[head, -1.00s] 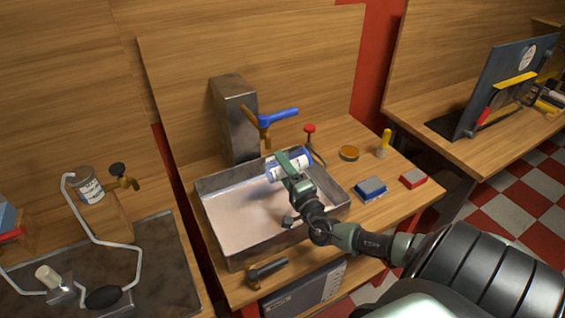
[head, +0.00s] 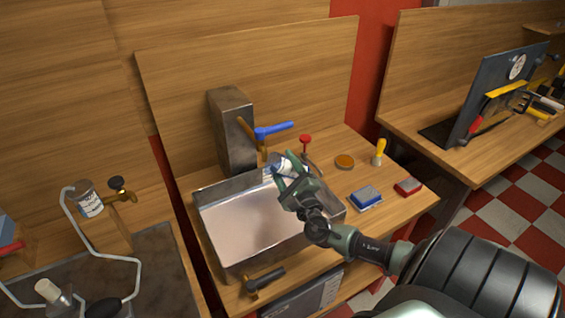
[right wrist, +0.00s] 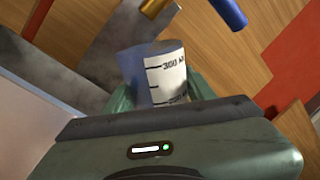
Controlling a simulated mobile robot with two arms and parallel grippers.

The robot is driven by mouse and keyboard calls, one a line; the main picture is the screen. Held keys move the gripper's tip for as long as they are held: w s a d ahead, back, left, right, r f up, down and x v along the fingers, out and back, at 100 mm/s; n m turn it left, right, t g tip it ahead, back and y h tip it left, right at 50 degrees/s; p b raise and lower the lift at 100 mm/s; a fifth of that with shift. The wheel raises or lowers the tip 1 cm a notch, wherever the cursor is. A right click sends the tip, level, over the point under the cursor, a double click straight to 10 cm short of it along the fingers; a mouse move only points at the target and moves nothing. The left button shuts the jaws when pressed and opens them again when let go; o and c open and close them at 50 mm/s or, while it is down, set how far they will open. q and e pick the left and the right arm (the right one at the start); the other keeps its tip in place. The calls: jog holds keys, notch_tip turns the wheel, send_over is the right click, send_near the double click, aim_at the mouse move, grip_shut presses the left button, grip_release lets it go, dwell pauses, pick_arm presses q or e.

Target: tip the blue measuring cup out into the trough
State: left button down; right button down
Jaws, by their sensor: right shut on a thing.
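The blue measuring cup (head: 289,164) is in my right gripper (head: 288,181), over the back right part of the metal trough (head: 232,268) in the head view. The gripper is shut on the cup and hides much of it. I cannot see into the cup. The trough's floor looks pale and even; I cannot make out anything poured in it. My left gripper is not in view.
A tap with a blue lever (head: 273,130) stands close behind the cup, beside a metal block (head: 232,130). A red-topped tool (head: 305,140), a round tin (head: 344,161), a blue box (head: 366,197) and a red box (head: 408,187) sit right. A hammer (head: 262,280) lies in front.

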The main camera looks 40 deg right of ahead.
jog(key=shift+r+m, duration=0.6)
jog(key=shift+m, duration=0.1)
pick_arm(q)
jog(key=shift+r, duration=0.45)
pick_arm(e)
jog(key=shift+d, duration=0.1)
jog(key=shift+f, duration=0.1)
jog(key=shift+a+m+g, duration=0.2)
jog(key=shift+m+g, duration=0.1)
jog(key=shift+m, duration=0.6)
jog(key=m, duration=0.2)
jog(key=a+m, duration=0.1)
jog(key=m, duration=0.2)
jog(key=shift+w+f+g, duration=0.1)
jog(key=shift+f+g, duration=0.1)
jog(key=shift+g, duration=0.2)
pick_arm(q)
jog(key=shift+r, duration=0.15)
pick_arm(e)
jog(key=shift+m, duration=0.3)
jog(key=shift+w+a+f+m, duration=0.1)
jog(key=shift+a+f+m, duration=0.3)
jog(key=shift+m, duration=0.5)
